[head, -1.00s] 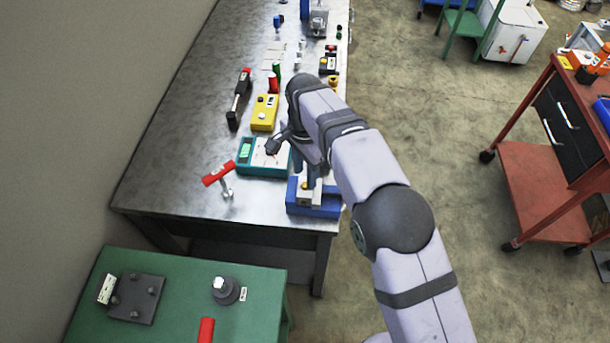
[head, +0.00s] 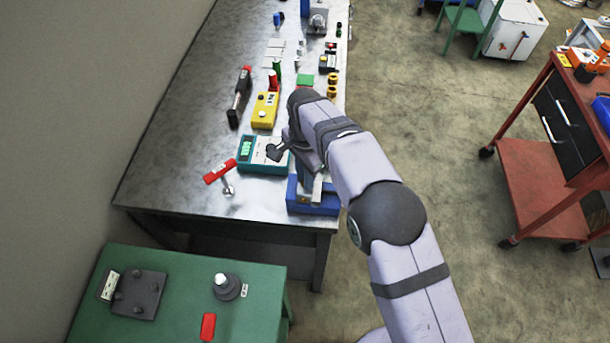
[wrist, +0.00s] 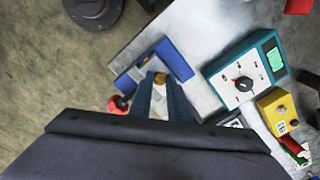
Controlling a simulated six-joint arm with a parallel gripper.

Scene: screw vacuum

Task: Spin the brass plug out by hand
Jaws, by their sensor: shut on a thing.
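The brass plug (wrist: 160,77) shows in the wrist view between the two fingertips of my gripper (wrist: 159,82). The gripper is shut on it. The plug sits at the blue vise (wrist: 178,58), which holds a pale block. How deep the plug sits in the block cannot be told. In the head view, the blue vise (head: 326,206) stands at the near right corner of the steel bench. My gripper (head: 309,184) is down over the vise there, and the plug is hidden.
The teal meter (head: 262,154) is close left of my wrist, with a yellow box (head: 264,110) behind it. A red-handled tool (head: 221,172) lies further left. A red knob (wrist: 118,105) is beside the vise. A green table (head: 180,262) stands in front.

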